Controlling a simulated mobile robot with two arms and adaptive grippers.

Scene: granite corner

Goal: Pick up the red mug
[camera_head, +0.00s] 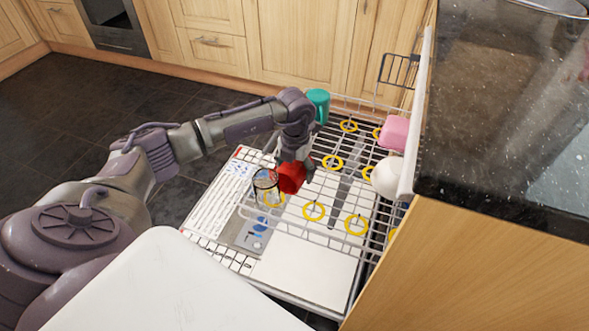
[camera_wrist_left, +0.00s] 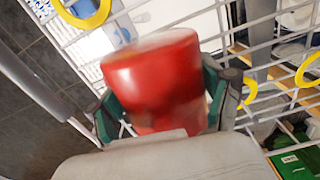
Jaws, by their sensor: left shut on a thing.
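The red mug (camera_head: 291,177) shows in the head view over the pulled-out dishwasher rack (camera_head: 305,232). My left gripper (camera_head: 302,172) comes down on it from above and is shut on it. In the left wrist view the red mug (camera_wrist_left: 156,80) fills the middle, blurred, with the green-padded fingers of my left gripper (camera_wrist_left: 165,100) on both sides of it. I cannot tell whether the mug touches the rack. Its handle is not visible. My right gripper is not in view.
A clear glass (camera_head: 265,186) stands just left of the mug. A teal cup (camera_head: 318,105), a pink item (camera_head: 394,132) and a white item (camera_head: 386,177) are along the rack's far and right sides. The granite counter (camera_head: 500,110) rises at right.

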